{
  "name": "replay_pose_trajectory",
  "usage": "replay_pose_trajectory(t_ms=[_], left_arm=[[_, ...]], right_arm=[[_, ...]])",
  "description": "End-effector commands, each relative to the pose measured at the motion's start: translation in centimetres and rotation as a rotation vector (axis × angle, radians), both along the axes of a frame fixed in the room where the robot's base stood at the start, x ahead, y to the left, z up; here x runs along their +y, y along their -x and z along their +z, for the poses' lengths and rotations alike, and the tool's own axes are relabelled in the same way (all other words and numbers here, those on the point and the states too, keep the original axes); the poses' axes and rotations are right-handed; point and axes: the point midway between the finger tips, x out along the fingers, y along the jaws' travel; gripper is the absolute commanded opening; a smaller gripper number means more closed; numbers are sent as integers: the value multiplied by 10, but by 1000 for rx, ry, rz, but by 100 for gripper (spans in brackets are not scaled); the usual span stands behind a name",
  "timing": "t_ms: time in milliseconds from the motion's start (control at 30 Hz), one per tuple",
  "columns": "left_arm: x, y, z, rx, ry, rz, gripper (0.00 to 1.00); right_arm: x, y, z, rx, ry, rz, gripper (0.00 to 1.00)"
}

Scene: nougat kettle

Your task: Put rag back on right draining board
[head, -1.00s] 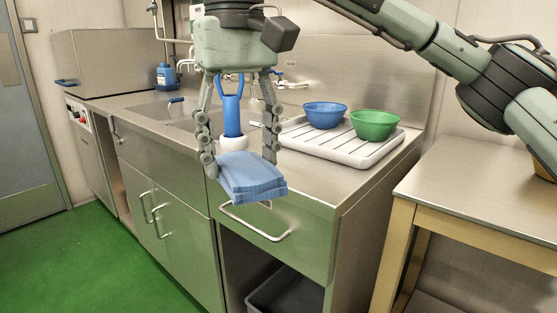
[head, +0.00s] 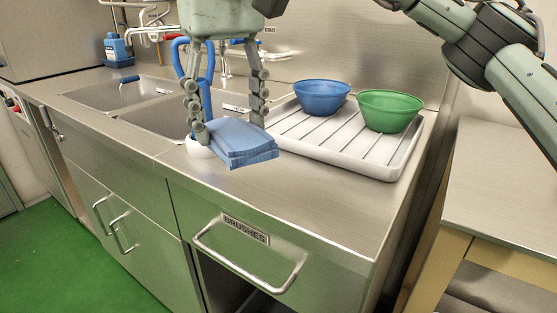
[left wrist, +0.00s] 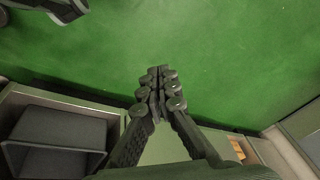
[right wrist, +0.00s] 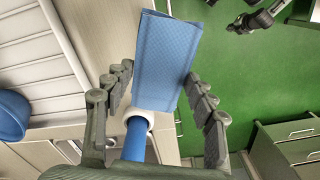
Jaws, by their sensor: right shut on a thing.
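The blue folded rag (head: 240,142) is held between the fingers of my right gripper (head: 230,130), above the steel counter at the front of the sink unit. It also shows between the fingers in the right wrist view (right wrist: 166,60). The white ribbed draining board (head: 345,157) lies to the right of the rag, with a blue bowl (head: 322,97) and a green bowl (head: 390,110) on it.
A blue-handled tool in a white holder (head: 198,148) stands right behind the rag. Sink basins (head: 170,115) are to the left. Bare counter (head: 310,200) lies in front of the draining board. A steel side table (head: 500,190) stands at the right.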

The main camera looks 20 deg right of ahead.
Motion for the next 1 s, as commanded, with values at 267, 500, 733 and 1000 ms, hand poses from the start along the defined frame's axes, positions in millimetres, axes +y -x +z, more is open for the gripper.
replay_pose_trajectory(t_ms=[267, 500, 733, 1000], left_arm=[[-1, 1, -6, 3, 5, 0, 0], [-1, 1, -10, 4, 7, 1, 0], [-1, 0, -10, -3, 10, 0, 0], [0, 5, -20, 13, 9, 2, 0]], right_arm=[[-59, -13, -36, 2, 0, -3, 29], [-75, -17, -48, 1, 0, 0, 29], [-76, -17, -78, 3, 1, -1, 29], [-75, -17, -86, -1, -1, -2, 29]])
